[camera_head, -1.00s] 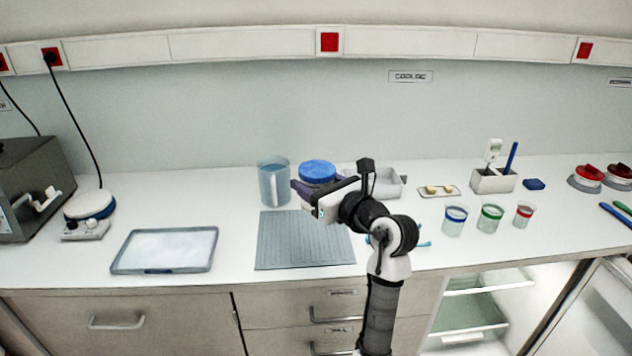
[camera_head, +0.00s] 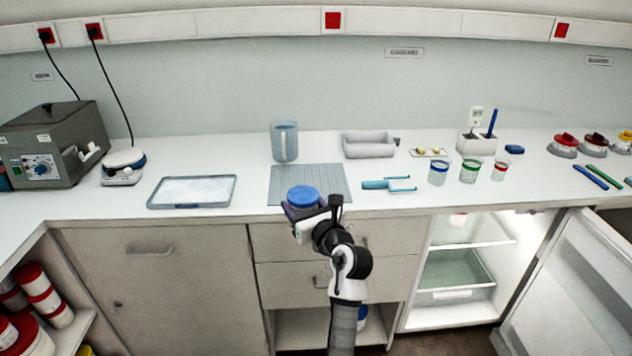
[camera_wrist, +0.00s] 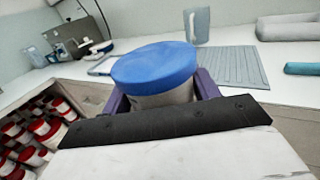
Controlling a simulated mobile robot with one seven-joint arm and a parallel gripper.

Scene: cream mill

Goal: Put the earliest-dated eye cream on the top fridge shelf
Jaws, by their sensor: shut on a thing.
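My gripper (camera_head: 304,212) is shut on a jar with a blue lid (camera_head: 303,196) and holds it near the front edge of the counter, by the grey ribbed mat. In the wrist view the blue-lidded jar (camera_wrist: 155,66) sits upright between the purple fingers, its pale body partly hidden. No date can be read on it. The open fridge (camera_head: 470,262) is under the counter at the right.
The fridge door (camera_head: 572,285) stands wide open to the right. On the counter are the ribbed mat (camera_head: 335,181), a jug (camera_head: 284,142), a grey tray (camera_head: 369,145), a blue-handled tool (camera_head: 388,184) and several beakers. Red-lidded jars (camera_head: 40,290) fill a shelf at lower left.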

